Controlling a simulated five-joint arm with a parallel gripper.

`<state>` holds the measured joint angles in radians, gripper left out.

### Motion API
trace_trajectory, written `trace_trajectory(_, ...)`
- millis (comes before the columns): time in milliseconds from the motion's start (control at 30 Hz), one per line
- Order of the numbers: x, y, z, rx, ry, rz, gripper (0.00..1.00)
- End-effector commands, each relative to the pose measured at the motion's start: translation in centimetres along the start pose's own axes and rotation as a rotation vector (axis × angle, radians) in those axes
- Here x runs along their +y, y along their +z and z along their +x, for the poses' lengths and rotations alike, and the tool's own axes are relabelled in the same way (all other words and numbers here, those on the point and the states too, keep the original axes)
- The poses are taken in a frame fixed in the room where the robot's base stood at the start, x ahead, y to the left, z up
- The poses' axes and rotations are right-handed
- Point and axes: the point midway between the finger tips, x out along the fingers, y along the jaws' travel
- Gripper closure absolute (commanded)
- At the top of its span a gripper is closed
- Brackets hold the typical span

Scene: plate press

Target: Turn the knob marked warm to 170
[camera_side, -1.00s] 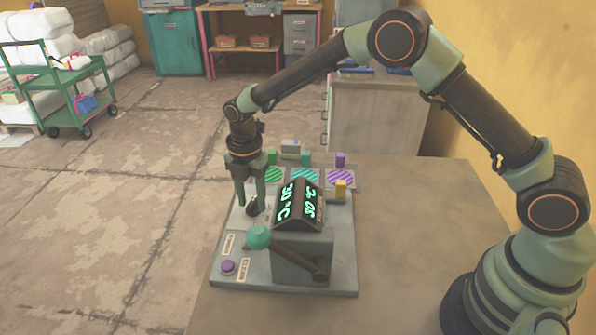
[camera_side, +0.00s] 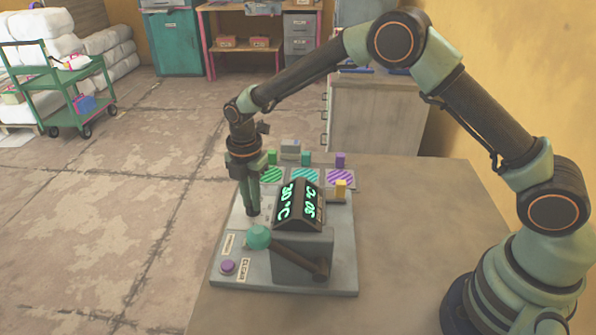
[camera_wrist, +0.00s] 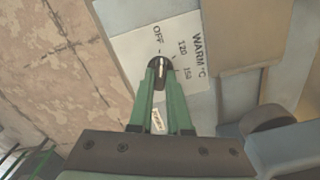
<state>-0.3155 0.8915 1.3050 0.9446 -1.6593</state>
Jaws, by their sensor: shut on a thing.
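The black knob (camera_wrist: 160,66) stands on a white scale plate (camera_wrist: 140,45) marked WARM °C, with OFF, 120 and 150 readable. A pale line runs along the knob's top, pointing roughly toward the OFF side of the scale. Any 170 mark is not visible. My gripper (camera_wrist: 160,75) is shut on the knob, one green finger on each side of it. In the side view my gripper (camera_side: 252,210) points straight down at the panel's left part and mostly hides the knob.
Right beside my gripper are the dark display housing (camera_side: 298,205) with green digits and a lever with a teal ball (camera_side: 258,237). A purple button (camera_side: 228,267) sits at the panel's front left. Coloured striped pads (camera_side: 305,176) lie behind. The table is clear at right.

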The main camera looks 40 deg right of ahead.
Motion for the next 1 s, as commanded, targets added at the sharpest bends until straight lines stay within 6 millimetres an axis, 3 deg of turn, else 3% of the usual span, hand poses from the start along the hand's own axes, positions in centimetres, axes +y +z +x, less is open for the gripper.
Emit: trace_trajectory(1000, 0.12, 0.15, -0.18, -0.001, -0.002, 0.94, 1.0)
